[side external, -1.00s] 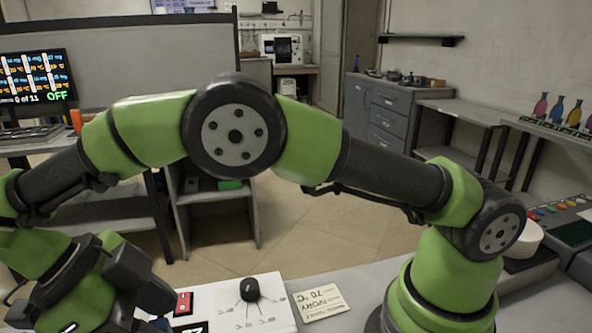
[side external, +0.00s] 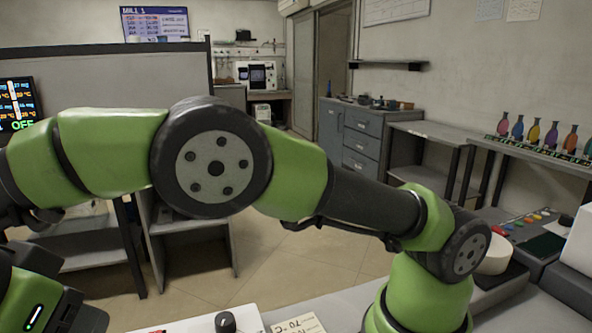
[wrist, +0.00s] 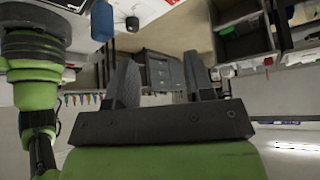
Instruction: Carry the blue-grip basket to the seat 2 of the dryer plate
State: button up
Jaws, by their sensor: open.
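My gripper (wrist: 160,80) shows in the wrist view with its two dark fingers wide apart and nothing between them. In the side external view the fingers are outside the frame; only part of my wrist shows at the lower left. I cannot make out the blue-grip basket or the dryer plate with its seat 2 in either view. A blue rounded object (wrist: 102,20) is at the top left of the wrist view, beyond the fingers; I cannot tell what it is.
A white panel with a black knob (side external: 226,322) and a label card (side external: 298,324) are at the bottom edge. Coloured flasks (side external: 535,133) stand on a right-hand shelf. A button console (side external: 530,235) is at the right. A grey cabinet (side external: 362,140) stands behind.

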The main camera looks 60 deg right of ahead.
jog(key=w+a+n+t+y, duration=0.25)
jog(key=w+n+y, duration=0.4)
jog(key=n, duration=0.55)
jog(key=w+a+n+t+y, duration=0.1)
jog(key=w+a+n+y, duration=0.5)
jog(key=n, duration=0.6)
notch_tip(320, 180, down, 9)
jog(key=d+h, duration=0.2)
jog(key=s+d+r+m, duration=0.2)
jog(key=s+d+r, duration=0.3)
jog(key=d+r, duration=0.4)
jog(key=s+d+r+m, duration=0.3)
jog(key=s+d+r, duration=0.3)
jog(key=r, duration=0.5)
jog(key=s+d+m+t+h, duration=0.1)
jog(key=s+d+m, duration=0.2)
jog(key=s, duration=0.6)
jog(key=s+d+m+t+h, duration=0.1)
jog(key=s+d+m, duration=0.3)
jog(key=s+d, duration=0.4)
jog(key=shift+s+d+m, duration=0.3)
jog(key=shift+s, duration=0.45)
